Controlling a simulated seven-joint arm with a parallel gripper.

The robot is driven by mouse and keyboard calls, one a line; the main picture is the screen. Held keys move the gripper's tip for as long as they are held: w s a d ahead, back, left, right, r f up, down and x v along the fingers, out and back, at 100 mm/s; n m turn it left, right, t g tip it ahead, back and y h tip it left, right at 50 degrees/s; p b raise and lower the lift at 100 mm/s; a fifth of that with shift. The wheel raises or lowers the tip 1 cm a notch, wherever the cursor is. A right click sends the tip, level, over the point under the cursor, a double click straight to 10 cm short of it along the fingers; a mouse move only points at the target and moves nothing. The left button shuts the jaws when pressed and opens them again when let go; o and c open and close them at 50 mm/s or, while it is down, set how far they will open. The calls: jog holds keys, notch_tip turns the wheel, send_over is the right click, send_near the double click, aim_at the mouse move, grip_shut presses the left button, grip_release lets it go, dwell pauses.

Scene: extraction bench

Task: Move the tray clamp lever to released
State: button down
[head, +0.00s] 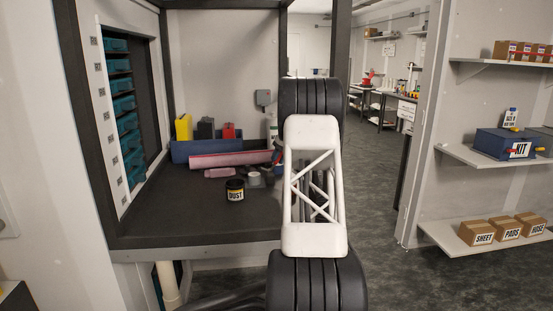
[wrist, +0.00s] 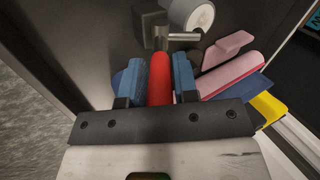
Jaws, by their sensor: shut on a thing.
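A red lever handle (wrist: 160,78) runs up the middle of the wrist view and meets a metal crossbar (wrist: 172,37) beside a dark block (wrist: 150,18). I take it to be the clamp lever. My gripper (wrist: 158,62) has its two blue finger pads closed on either side of the red handle, near its length's middle. In the head view my arm covers most of the gripper and the lever. The blue tray (head: 205,151) stands at the back of the bench, holding yellow, black and red items.
A pink roll (head: 230,159) lies before the tray, with a smaller pink block (head: 220,173) near it. A black DUST jar (head: 235,190) and a grey round piece (head: 254,179) stand nearby. The bench's left front (head: 165,215) is clear. Teal drawers (head: 124,105) line the left wall.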

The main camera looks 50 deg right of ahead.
jog(key=c, duration=0.9)
grip_release()
jog(key=shift+r, duration=0.1)
jog(key=shift+r, duration=1.7)
jog(key=shift+s+a+r, duration=0.25)
jog(key=shift+s+a, duration=1.5)
jog(key=shift+a, duration=0.3)
jog(key=shift+s+a+r, duration=0.2)
jog(key=shift+s+a, duration=1.5)
jog(key=shift+a, duration=0.3)
jog(key=shift+s+a+r, duration=0.25)
jog(key=shift+s+a, duration=1.5)
jog(key=shift+a, duration=0.3)
